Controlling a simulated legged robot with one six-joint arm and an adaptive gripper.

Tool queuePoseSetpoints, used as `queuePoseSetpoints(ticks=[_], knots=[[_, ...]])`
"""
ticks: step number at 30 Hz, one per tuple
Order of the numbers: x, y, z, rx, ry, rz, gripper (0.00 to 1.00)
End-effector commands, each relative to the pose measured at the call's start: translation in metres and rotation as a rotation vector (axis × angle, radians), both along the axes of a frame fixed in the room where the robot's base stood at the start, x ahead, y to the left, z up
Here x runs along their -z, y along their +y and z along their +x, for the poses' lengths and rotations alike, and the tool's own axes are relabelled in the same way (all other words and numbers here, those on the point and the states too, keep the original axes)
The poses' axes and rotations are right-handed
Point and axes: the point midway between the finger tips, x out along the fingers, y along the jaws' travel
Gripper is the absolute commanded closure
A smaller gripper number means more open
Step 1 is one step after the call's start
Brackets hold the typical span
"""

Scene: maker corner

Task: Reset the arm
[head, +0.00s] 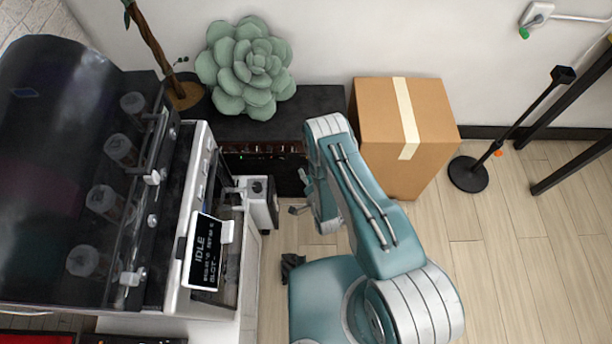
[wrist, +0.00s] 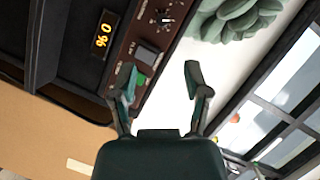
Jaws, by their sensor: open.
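My arm reaches forward in the head view, bent and teal, between the machine at the left and the cardboard box. My gripper shows in the wrist view (wrist: 158,92) with its two dark green fingers spread apart and nothing between them. In the head view the gripper is mostly hidden by the arm; only a small part shows left of the forearm, near the dark cabinet front. In the wrist view a panel with a knob, a green button and a yellow display (wrist: 103,35) lies beyond the left finger.
A large black and white machine (head: 188,263) with a small screen stands close at the left. A cardboard box (head: 430,140) stands right of the arm. A green succulent (head: 245,68) sits on the dark cabinet (head: 318,98).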

Motion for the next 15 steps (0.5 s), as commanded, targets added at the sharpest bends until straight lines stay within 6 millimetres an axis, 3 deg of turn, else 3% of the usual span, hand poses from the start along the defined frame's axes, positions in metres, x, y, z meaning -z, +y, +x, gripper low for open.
queuePoseSetpoints(ticks=[10,15], knots=[[-0.004,0.001,0.005,0.0,0.001,-0.006,0.39],[-0.039,0.003,0.043,0.004,0.018,-0.069,0.39]])
